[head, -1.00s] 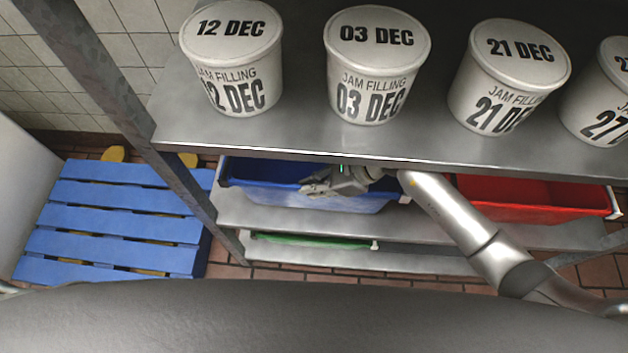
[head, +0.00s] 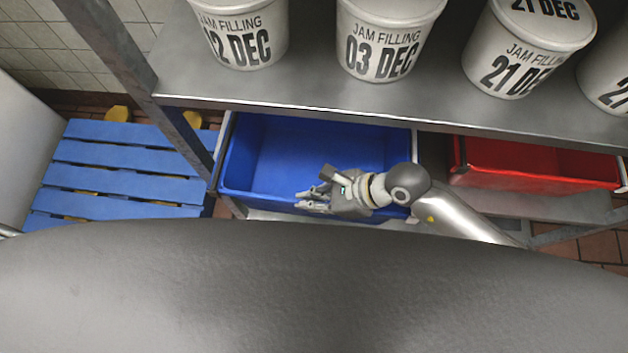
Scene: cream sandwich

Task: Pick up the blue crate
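The blue crate (head: 290,140) is on the shelf under the steel top, drawn out towards me so that its open inside shows. It looks empty where I can see into it. My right gripper (head: 310,200) is at the crate's front wall, right of its middle, with fingers pointing left. It overlaps the front rim in the head view. I cannot tell whether its fingers are closed on the rim. The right arm comes in from the right and hides the crate's front right corner. My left gripper is not in view.
A red crate (head: 535,168) sits right of the blue one on the same shelf. Several white jam filling tubs (head: 385,42) stand on the steel top (head: 320,100) above. A metal post (head: 140,85) rises left of the blue crate. A blue slatted pallet (head: 125,165) lies on the floor at left.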

